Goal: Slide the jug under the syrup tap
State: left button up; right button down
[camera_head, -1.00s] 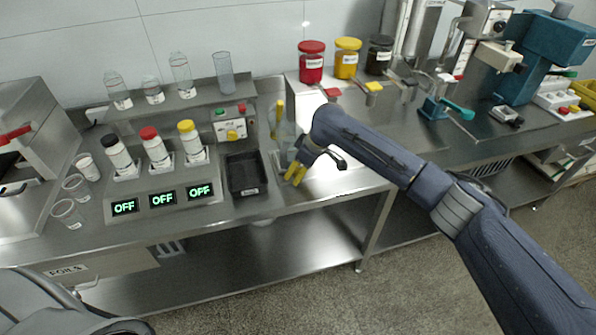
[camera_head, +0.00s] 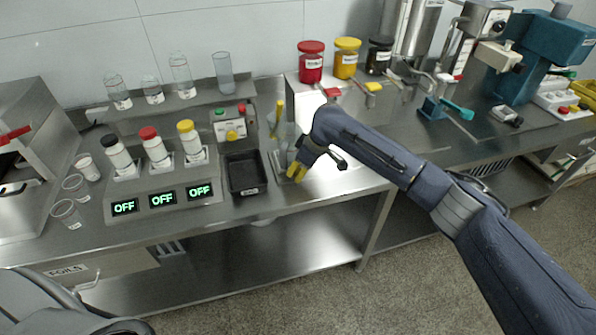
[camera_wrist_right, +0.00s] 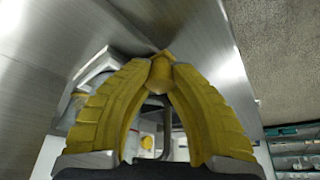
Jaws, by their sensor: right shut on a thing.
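My right gripper (camera_head: 297,172) is low over the counter at the jug's right side. In the right wrist view its yellow fingers (camera_wrist_right: 160,68) close together at the tips around a small yellow piece (camera_wrist_right: 157,78); the frames do not show clearly which part of the jug this is. My left gripper is not in view.
A black tray (camera_head: 246,174) lies to the left of the jug. Further left is a dispenser panel with OFF displays (camera_head: 162,199) and several bottles. Red (camera_head: 311,65) and yellow (camera_head: 346,62) jars stand behind. The counter's front edge is close below the gripper.

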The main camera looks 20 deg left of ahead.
jog(key=w+d, duration=0.4)
jog(key=d, duration=0.3)
jog(key=w+d, duration=0.5)
jog(key=d, duration=0.2)
jog(key=w+d, duration=0.5)
jog(key=d, duration=0.2)
jog(key=shift+w+d+r, duration=0.1)
jog(key=shift+d+r, duration=0.1)
jog(key=shift+r, duration=0.05)
jog(key=c, duration=1.3)
grip_release()
jog(key=shift+a+f, duration=0.1)
jog(key=shift+c, duration=0.2)
jog(key=w+v, duration=0.1)
jog(key=v, duration=1.1)
jog(key=shift+s, duration=0.45)
jog(key=shift+d, duration=0.2)
